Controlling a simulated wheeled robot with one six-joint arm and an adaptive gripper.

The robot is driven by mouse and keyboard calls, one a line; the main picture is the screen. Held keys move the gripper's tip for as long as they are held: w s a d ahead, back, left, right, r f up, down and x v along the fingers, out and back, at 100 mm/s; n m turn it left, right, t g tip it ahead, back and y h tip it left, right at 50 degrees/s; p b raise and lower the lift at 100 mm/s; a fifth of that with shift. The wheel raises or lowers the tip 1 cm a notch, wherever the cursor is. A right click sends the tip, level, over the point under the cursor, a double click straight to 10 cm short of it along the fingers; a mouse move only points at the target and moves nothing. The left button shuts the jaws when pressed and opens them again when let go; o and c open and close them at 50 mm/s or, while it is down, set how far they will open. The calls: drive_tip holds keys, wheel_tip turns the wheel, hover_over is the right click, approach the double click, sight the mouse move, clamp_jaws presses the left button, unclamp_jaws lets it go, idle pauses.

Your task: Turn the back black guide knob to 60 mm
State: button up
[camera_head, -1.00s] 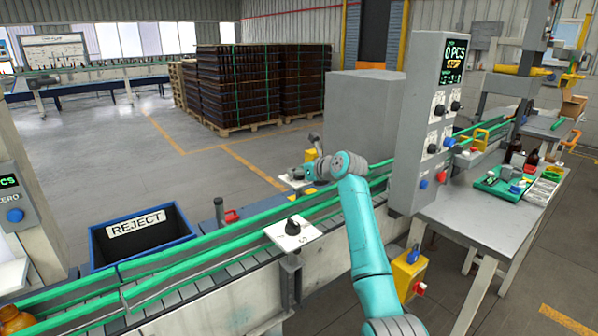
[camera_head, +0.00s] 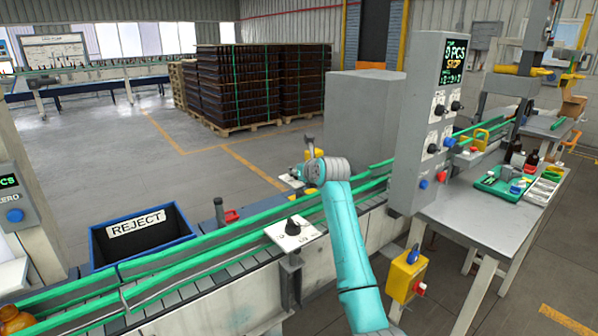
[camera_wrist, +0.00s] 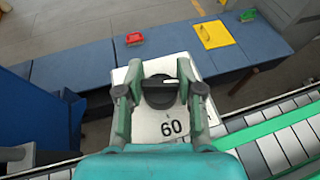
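The back black guide knob (camera_wrist: 160,92) sits on a white plate (camera_wrist: 150,124) in the wrist view, with a pale pointer line lying roughly level toward the right. A printed 60 shows at the plate's lower right, below the knob. My gripper (camera_wrist: 160,76) is open, with one finger on each side of the knob and a small gap seeming to remain at each. In the head view my gripper (camera_head: 311,150) is at the far side of the conveyor by the back plate (camera_head: 291,180); the knob there is too small to read.
A second black knob (camera_head: 293,224) on a white plate stands on the near side of the conveyor (camera_head: 215,283). Green guide rails (camera_head: 220,262) run along the belt. A grey control cabinet (camera_head: 425,130) rises to the right. A blue reject bin (camera_head: 140,235) stands left.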

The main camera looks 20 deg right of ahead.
drive_tip(key=o, duration=0.5)
drive_tip(key=shift+c, duration=0.2)
drive_tip(key=v, duration=1.2)
